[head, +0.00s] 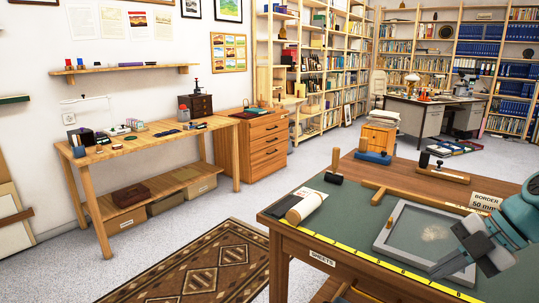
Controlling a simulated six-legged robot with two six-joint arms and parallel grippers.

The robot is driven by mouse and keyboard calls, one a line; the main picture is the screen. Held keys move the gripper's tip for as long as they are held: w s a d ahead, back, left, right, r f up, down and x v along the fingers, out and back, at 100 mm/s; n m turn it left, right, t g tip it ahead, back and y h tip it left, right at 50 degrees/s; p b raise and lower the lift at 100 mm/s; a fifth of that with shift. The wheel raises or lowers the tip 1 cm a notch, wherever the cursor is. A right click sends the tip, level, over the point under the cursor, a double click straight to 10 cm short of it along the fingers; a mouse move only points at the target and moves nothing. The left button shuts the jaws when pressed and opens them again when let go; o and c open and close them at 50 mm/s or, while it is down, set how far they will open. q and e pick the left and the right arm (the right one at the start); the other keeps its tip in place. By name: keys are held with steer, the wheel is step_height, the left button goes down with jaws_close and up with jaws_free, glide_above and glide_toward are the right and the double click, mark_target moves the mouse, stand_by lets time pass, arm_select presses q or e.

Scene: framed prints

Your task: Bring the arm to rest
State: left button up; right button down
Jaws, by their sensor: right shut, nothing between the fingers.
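My right gripper (452,262) is at the lower right, on a teal arm that comes in from the right edge. Its grey fingers are shut with nothing between them. They appear over the right part of a grey-framed panel (397,213) on the worktable. I cannot tell whether they touch the panel. My left gripper is not in view.
The worktable (345,203) has a green mat, a yellow ruler strip (375,258), a paper roll (304,208), a wooden T-bar (415,199) and a "BORDER 50 mm" sign (485,202). A side bench (150,143) stands left. Floor (215,205) between them is clear.

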steer(key=a+f+m+h, duration=0.1)
steer(key=a+f+m, duration=0.3)
steer(key=f, duration=0.7)
steer(key=a+f+m+g, duration=0.1)
steer(key=a+f+m, duration=0.3)
steer(key=f, duration=0.7)
steer(key=a+f+m+h, duration=0.1)
steer(key=a+f+m, duration=0.1)
steer(key=f+m, duration=0.65)
steer(key=s+a+f+m+g+h, duration=0.1)
steer(key=s+a+f+m, duration=0.35)
steer(key=s+f, duration=0.45)
steer(key=s+a+f+m, duration=0.3)
steer(key=s+a+f, duration=0.4)
steer(key=s, duration=0.5)
arm_select(q)
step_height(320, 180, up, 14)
steer(key=p, duration=1.3)
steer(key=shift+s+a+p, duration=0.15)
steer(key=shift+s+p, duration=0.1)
steer(key=shift+p, duration=0.15)
arm_select(e)
step_height(320, 180, up, 13)
steer(key=d, duration=0.1)
steer(key=shift+d+m, duration=0.2)
steer(key=shift+m, duration=0.2)
